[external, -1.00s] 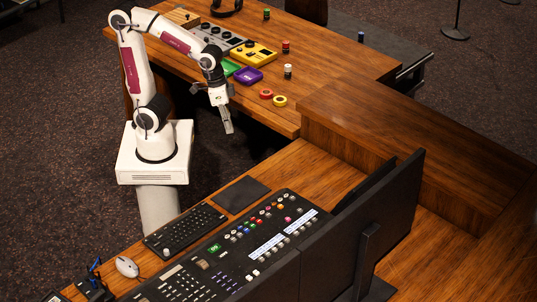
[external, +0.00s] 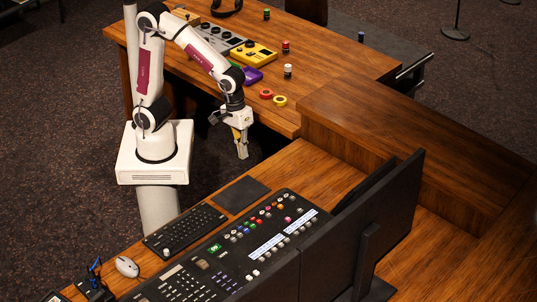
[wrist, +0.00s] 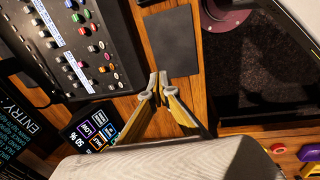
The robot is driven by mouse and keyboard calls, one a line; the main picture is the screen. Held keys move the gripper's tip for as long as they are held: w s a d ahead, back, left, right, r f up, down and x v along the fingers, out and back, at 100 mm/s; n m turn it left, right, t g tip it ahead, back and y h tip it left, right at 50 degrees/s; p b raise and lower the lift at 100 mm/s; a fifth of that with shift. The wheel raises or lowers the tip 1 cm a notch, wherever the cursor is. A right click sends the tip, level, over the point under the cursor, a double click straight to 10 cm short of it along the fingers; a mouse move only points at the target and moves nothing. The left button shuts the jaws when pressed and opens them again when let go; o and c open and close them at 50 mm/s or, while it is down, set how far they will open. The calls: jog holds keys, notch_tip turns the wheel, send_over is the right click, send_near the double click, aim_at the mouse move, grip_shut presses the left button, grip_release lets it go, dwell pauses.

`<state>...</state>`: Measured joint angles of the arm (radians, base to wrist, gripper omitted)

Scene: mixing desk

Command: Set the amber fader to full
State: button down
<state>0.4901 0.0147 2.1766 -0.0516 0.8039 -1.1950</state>
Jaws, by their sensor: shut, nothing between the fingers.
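My gripper (external: 241,149) hangs in the air over the gap between the two desk sections, with its fingers pointing down. In the wrist view the two fingertips (wrist: 157,86) are together with nothing between them. A black mixing console (external: 228,247) with rows of coloured caps lies on the near desk, apart from my gripper. Part of this console (wrist: 118,72) also shows at the upper left of the wrist view. A yellow control box (external: 254,54) stands on the far desk, behind the gripper. I cannot tell which control is the amber fader, nor its position.
A dark pad (external: 241,194) and a keyboard (external: 184,228) lie beside the console. Large black monitors (external: 376,235) stand along its right side.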

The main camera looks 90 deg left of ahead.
aim_at(276, 204)
jog(key=w+d+n, duration=0.5)
jog(key=d+n, duration=0.1)
jog(key=n, duration=1.2)
jog(key=shift+w+d+f+n+t+h, duration=0.3)
jog(key=shift+w+d+f+h, duration=0.05)
jog(key=shift+d+f+h, duration=0.05)
jog(key=shift+f, duration=0.1)
jog(key=x, duration=1)
jog(key=shift+w+d, duration=1.4)
